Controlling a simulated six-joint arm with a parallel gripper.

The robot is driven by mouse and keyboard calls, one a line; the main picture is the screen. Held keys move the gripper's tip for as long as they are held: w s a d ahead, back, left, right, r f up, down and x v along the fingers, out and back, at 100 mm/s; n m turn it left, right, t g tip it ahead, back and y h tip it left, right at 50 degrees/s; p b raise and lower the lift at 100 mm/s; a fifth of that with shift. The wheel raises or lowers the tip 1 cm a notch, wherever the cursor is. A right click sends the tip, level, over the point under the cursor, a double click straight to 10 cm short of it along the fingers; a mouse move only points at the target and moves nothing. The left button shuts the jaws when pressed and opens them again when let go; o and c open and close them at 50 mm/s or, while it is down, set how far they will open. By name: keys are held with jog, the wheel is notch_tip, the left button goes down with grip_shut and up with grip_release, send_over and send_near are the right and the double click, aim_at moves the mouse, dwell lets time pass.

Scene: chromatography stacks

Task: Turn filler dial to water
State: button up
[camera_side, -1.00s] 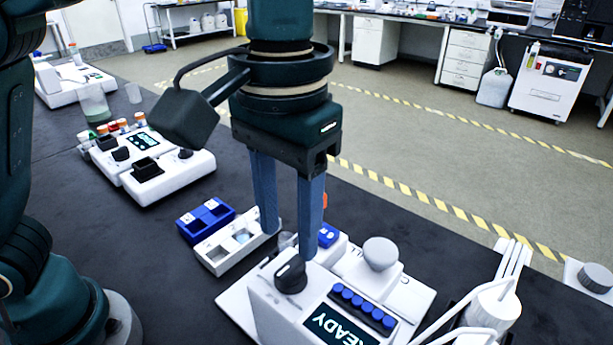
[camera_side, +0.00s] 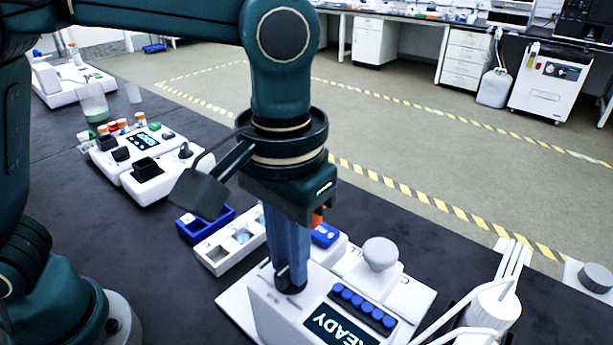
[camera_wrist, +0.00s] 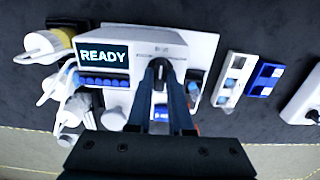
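The filler is a white unit (camera_side: 262,304) with a screen (camera_side: 338,328) reading READY; the screen also shows in the wrist view (camera_wrist: 104,56). Its black dial (camera_side: 291,285) stands on the top face, largely hidden by my fingers. My gripper (camera_side: 289,268) points down over the dial, its two blue fingers close together at it. In the wrist view, my gripper (camera_wrist: 160,72) has a finger on each side of the dial (camera_wrist: 159,84), and it looks shut on it. Small print near the dial is too small to read, so I cannot tell the dial's setting.
Several blue caps (camera_side: 362,306) sit in a row beside the screen. A white rack (camera_side: 229,249) and a blue rack (camera_side: 205,221) stand to the left. A grey knob (camera_side: 380,253) rises behind the filler.

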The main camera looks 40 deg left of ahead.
grip_shut()
jog(key=n, duration=0.4)
jog(key=shift+n, duration=0.3)
jog(key=n, duration=0.5)
jog(key=shift+n, duration=0.3)
jog(key=o, duration=0.7)
grip_release()
jog(key=shift+c, duration=0.2)
jog(key=shift+r, duration=0.1)
